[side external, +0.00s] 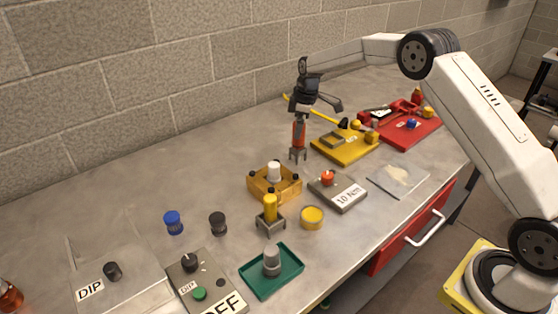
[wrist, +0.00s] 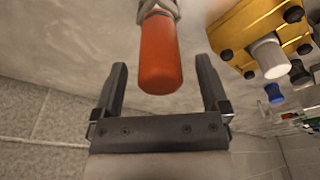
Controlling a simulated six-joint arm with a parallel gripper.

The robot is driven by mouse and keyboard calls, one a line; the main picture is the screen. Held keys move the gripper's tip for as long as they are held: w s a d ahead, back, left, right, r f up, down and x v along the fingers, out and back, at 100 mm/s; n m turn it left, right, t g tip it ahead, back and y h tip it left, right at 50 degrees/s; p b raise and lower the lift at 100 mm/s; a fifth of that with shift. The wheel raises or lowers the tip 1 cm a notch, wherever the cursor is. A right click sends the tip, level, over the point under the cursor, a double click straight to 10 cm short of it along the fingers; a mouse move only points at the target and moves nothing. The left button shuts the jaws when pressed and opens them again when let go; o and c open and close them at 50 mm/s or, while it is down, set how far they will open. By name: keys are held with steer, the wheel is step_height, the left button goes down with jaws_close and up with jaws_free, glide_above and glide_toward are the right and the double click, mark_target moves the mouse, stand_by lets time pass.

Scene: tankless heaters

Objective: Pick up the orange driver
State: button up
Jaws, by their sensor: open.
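The orange driver (side external: 298,134) stands upright in a small grey stand (side external: 298,155) on the bench, behind the wooden block. My gripper (side external: 303,107) is directly above it, pointing down, with its fingers apart. In the wrist view, the driver's rounded orange handle (wrist: 160,55) shows between the two open fingers of my gripper (wrist: 161,64), with a clear gap on each side. How far the handle reaches between the fingers is hard to tell. The gripper holds nothing.
A wooden block with a white cylinder (side external: 274,171) stands just in front. A yellow driver (side external: 270,207) stands in another stand nearer. A yellow tray (side external: 345,147) and a red tray (side external: 408,131) with parts lie to the right. The block wall runs behind; bench left of the driver is clear.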

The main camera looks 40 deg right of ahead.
steer(key=shift+w+a+f, duration=0.1)
steer(key=shift+f, duration=0.7)
jaws_close()
